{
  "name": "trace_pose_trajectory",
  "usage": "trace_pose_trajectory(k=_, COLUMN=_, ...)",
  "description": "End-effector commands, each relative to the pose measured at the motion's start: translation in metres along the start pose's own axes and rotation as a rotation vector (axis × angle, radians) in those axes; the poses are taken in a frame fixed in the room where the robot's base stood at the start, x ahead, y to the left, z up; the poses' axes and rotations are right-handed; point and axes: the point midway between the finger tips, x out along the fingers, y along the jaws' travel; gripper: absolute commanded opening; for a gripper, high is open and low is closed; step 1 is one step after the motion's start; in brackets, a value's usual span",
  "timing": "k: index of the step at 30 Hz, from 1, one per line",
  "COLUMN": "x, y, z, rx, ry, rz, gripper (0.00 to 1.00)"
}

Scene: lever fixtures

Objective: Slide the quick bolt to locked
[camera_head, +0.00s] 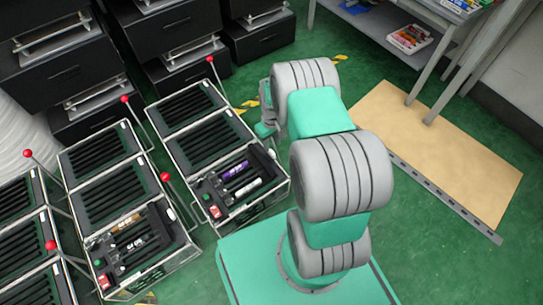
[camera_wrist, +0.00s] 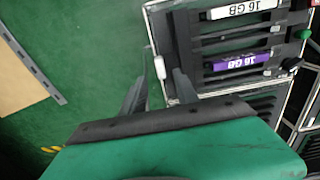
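A fixture with a black slotted top and clear walls shows at the centre of the head view (camera_head: 180,135) and at the upper right of the wrist view (camera_wrist: 225,85). Its panel carries a purple and a white 16 GB label. In the wrist view a small white piece (camera_wrist: 160,66), which may be the bolt's knob, stands at the fixture's left edge. My gripper (camera_wrist: 161,78) has its two dark fingers apart, one on each side of this piece in the picture. I cannot tell whether they touch it. In the head view my arm mostly hides the gripper beside the fixture's right wall.
Similar fixtures with red-ball levers stand to the left (camera_head: 125,205). Black drawer cabinets (camera_head: 60,65) line the back. A tan board (camera_head: 440,155) lies on the green floor at right, near a grey shelf table (camera_head: 390,35).

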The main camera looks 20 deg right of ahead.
Motion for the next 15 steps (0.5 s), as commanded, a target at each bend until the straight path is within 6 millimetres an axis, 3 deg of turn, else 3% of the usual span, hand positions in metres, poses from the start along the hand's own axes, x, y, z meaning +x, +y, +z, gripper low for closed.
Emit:
trace_pose_trajectory(k=1, x=0.015, y=-0.001, z=0.001, rx=0.0, ry=-0.003, rz=-0.001, gripper=0.36)
trace_pose_trajectory(k=6, x=0.047, y=-0.001, z=0.001, rx=0.0, ry=-0.003, rz=-0.001, gripper=0.36)
trace_pose_trajectory(k=15, x=0.059, y=-0.001, z=0.001, rx=0.0, ry=-0.001, rz=0.0, gripper=0.36)
